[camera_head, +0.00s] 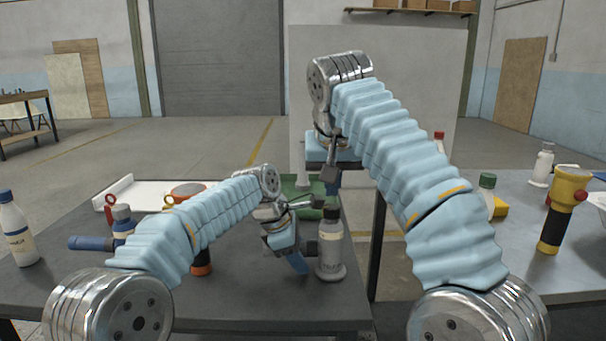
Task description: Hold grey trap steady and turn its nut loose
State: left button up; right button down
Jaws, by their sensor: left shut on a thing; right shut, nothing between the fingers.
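A pale grey upright piece (303,171), which looks like the grey trap, shows at the green tray (333,187) behind my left gripper. Its lower part and its nut are hidden by my arm and gripper, so I cannot make out the nut. My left gripper (311,204) is low over the table, its fingers reaching right in front of the tray. It is shut on a part that is mostly hidden, apparently the trap. My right gripper (330,174) is above and to the right, fingers pointing down, shut and empty, apparently apart from the trap.
A grey bottle with a black cap (331,247) stands close right of my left gripper. A white bottle (16,232) is at the left edge. Tools lie behind my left arm. A yellow-and-black flashlight (562,212) stands on the right table, with a gap between the tables.

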dwell(0.4)
pick_arm(q)
jog(key=o, duration=1.2)
jog(key=shift+o, duration=0.2)
